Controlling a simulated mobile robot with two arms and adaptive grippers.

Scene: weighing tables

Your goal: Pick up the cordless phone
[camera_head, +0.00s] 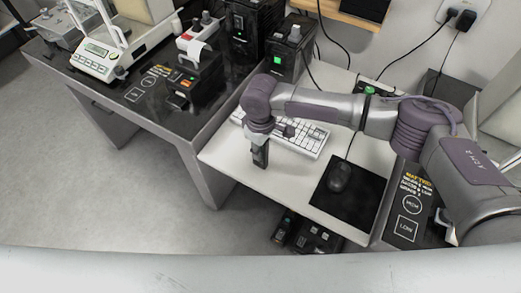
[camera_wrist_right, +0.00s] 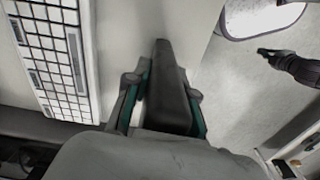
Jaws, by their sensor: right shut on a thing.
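The cordless phone (camera_head: 261,156) is a dark, slim handset, seen near the front left edge of the white desk (camera_head: 222,160). My right gripper (camera_head: 259,138) is above it and shut on it. In the right wrist view the phone (camera_wrist_right: 170,82) sits between the two green-lined fingers of the right gripper (camera_wrist_right: 166,100), its long end pointing away from the wrist. Whether the phone touches the desk I cannot tell. What looks like my left gripper (camera_wrist_right: 272,53) shows small and dark at the right of the right wrist view; its fingers are unclear.
A white keyboard (camera_head: 307,140) lies just behind the phone. A mouse (camera_head: 340,176) rests on a black pad (camera_head: 330,200) to the right. A dark weighing table (camera_head: 150,100) with a balance (camera_head: 97,62) and printers stands at the left.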

